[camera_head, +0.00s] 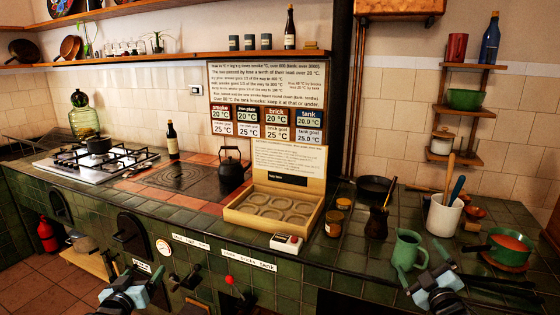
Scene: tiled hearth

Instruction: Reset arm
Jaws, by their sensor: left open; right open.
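My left gripper (128,278) is at the lower left, in front of the tiled hearth's front face. It is open, with nothing visible between its fingers. My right gripper (428,277) is at the lower right, near the front edge of the counter. It is open and looks empty. A green jug (408,250) stands just behind the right gripper in the picture; I cannot tell whether they touch. The lower parts of both arms are cut off by the bottom edge.
The green tiled counter (345,262) holds a wooden tray (245,222) with round recesses, a black kettle (231,170), a white utensil pot (443,215) and a green pan (495,246). A red-knobbed lever (230,281) sticks out of the front face between the grippers.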

